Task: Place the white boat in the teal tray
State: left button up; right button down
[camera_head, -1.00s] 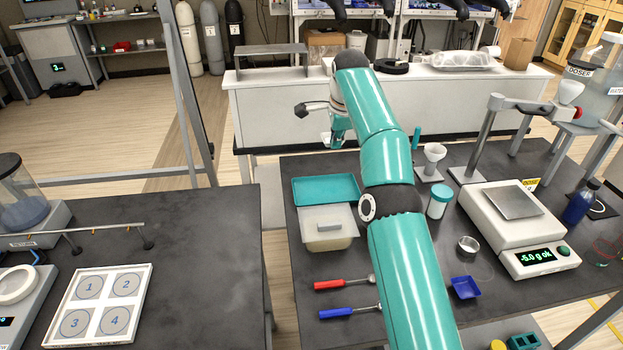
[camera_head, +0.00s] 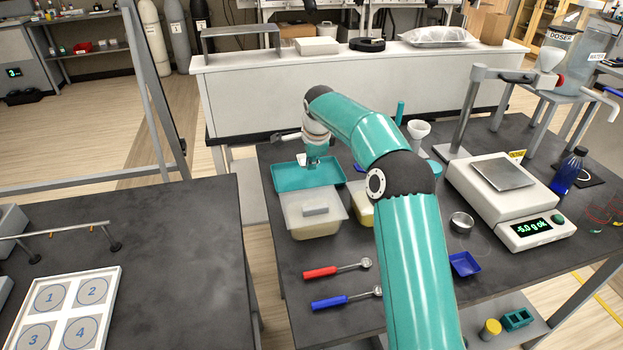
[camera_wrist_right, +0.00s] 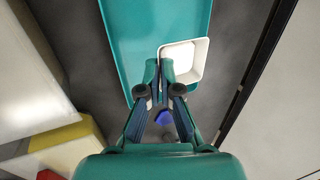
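The teal tray (camera_head: 290,180) lies at the back left of the dark bench; it also fills the upper middle of the right wrist view (camera_wrist_right: 130,30). The white boat (camera_wrist_right: 184,58) is a small square white dish, seen over the tray's right side in the right wrist view. A bit of the boat (camera_head: 302,159) shows beside my right gripper (camera_head: 313,163) in the head view. The right gripper's fingertips (camera_wrist_right: 159,66) are close together at one corner of the boat and appear shut on its wall. Whether the boat touches the tray is unclear. My left gripper is not in view.
A lidded container (camera_head: 308,222) stands just in front of the tray, with a yellowish one partly behind my right arm. A red-handled tool (camera_head: 322,271) and a blue-handled tool (camera_head: 332,302) lie nearer. A scale (camera_head: 510,205) stands at right.

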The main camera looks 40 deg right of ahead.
aim_at(311, 181)
jog(key=shift+s+f, duration=0.1)
jog(key=shift+f, duration=2.15)
jog(key=shift+f, duration=0.1)
jog(key=c, duration=1.6)
grip_release()
jog(key=v, duration=1.2)
jog(key=shift+b, duration=0.45)
